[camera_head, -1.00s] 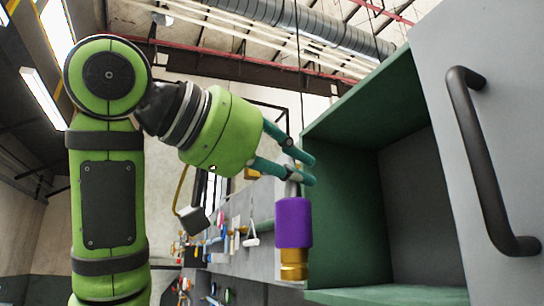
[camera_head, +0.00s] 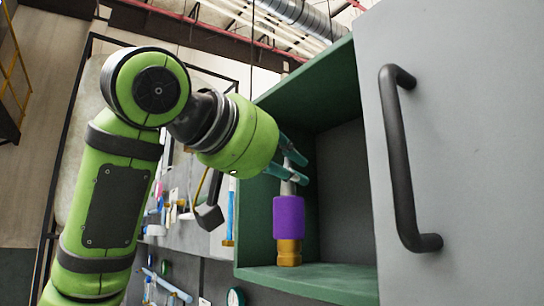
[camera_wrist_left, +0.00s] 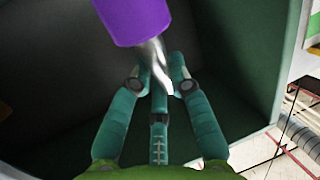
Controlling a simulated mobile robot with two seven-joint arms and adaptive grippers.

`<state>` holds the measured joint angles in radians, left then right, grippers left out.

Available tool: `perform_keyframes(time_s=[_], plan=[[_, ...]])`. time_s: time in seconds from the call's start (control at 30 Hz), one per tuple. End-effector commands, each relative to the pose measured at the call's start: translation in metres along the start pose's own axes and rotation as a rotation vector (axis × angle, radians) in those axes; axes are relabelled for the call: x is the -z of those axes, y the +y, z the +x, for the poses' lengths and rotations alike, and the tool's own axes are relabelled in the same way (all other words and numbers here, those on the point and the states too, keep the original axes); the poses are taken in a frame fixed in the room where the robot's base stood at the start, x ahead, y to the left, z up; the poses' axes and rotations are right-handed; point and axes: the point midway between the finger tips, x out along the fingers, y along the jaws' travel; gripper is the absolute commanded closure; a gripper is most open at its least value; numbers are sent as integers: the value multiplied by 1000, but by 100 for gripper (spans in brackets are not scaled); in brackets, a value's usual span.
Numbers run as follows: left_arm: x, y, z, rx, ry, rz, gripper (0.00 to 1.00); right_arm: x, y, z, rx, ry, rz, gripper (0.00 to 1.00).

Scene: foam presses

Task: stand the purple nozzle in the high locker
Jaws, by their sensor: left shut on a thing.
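The purple nozzle (camera_head: 289,218) has a purple sleeve, a brass lower end and a silver upper stem. It is upright inside the opening of the green locker (camera_head: 330,281). Its brass end is at the locker floor; I cannot tell for certain whether it touches. My left gripper (camera_head: 297,173) is shut on the silver stem at the top of the nozzle. The left wrist view also shows the nozzle (camera_wrist_left: 135,18) with its stem between the teal fingers (camera_wrist_left: 160,85). My right gripper is not in view.
The locker's grey door (camera_head: 465,150) stands open at the right, with a black handle (camera_head: 397,160). The locker's interior beside the nozzle looks empty. Tools hang on a grey board (camera_head: 190,235) behind my left arm.

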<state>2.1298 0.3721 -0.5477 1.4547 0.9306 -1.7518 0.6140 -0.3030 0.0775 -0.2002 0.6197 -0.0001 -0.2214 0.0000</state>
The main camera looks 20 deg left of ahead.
Motion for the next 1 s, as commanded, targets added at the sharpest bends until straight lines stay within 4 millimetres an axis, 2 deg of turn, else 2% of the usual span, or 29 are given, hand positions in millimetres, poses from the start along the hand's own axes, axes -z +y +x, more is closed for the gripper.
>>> perform_keyframes(time_s=[0.6,0.73,1.0], plan=[[8,17,55,-1,2,-1,100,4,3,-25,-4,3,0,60],[0,17,57,-2,3,-1,100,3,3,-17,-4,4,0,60],[-1,16,57,-1,3,0,100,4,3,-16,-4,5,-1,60]])
